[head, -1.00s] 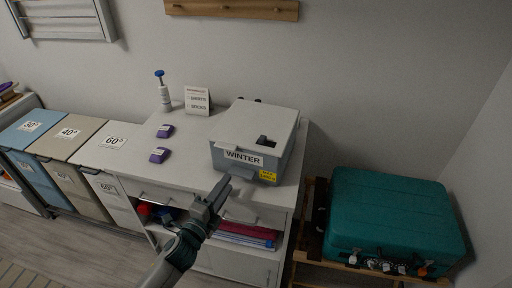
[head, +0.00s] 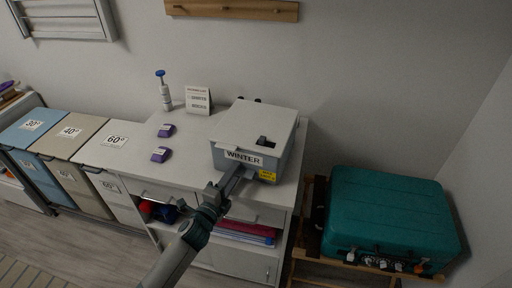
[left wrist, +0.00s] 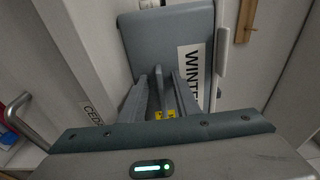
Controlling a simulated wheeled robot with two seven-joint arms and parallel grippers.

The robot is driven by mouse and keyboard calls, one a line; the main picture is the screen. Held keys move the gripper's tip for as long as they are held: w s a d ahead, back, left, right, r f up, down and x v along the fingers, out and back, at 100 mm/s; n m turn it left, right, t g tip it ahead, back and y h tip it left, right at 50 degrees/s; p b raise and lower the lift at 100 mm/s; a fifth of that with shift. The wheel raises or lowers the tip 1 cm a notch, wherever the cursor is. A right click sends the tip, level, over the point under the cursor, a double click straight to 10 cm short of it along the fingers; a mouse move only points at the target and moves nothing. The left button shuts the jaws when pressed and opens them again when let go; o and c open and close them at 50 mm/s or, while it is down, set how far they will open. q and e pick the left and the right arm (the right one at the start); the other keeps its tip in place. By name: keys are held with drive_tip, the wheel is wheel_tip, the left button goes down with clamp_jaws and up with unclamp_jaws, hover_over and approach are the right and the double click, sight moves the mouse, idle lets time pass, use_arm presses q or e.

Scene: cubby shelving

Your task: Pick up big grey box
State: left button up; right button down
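The big grey box (head: 254,127), with a light lid and a "WINTER" label, sits on the white cabinet's top. Its front handle is partly hidden by my left gripper (head: 235,177) in the head view. In the left wrist view the box (left wrist: 150,38) is close ahead. The handle (left wrist: 159,88) stands between the two fingers of my left gripper (left wrist: 160,82). The fingers are apart, with gaps visible beside the handle. My right gripper is not in view.
The white cabinet (head: 183,130) also holds two purple items (head: 161,154), a pump bottle (head: 164,92) and a small sign (head: 198,100). Labelled bins (head: 113,138) stand to the left. A teal suitcase (head: 390,218) lies on a wooden rack to the right.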

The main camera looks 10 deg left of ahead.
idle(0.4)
use_arm(q)
clamp_jaws()
idle(1.2)
